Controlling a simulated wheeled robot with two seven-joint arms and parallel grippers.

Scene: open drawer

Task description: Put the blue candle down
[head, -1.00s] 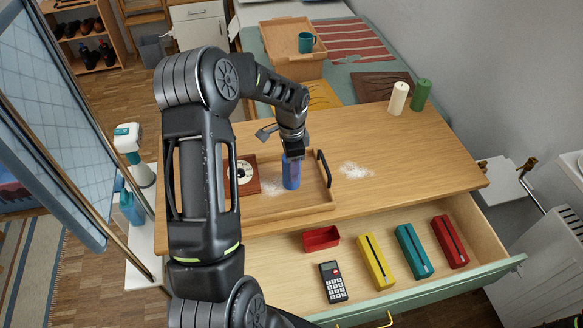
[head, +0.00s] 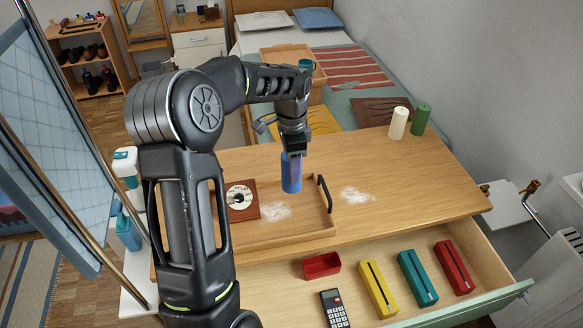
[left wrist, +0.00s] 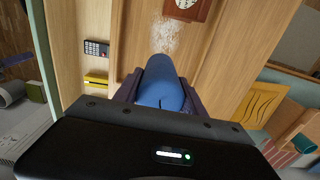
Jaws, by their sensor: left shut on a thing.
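The blue candle (head: 291,178) is upright in my left gripper (head: 293,152) in the head view, and its lower part hangs free below the fingers. It appears raised above the wooden tray (head: 290,236), which lies on the desk (head: 420,182). In the left wrist view the candle (left wrist: 162,82) stands out between the two fingers of my left gripper (left wrist: 160,98), which are closed on it. My right gripper is in neither view.
A brown square with a white disc (head: 242,200) and white powder (head: 276,211) lie in the tray; more powder (head: 356,195) is to its right. White (head: 397,123) and green candles (head: 421,119) stand at the back right. The open drawer (head: 450,308) holds several boxes and a calculator.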

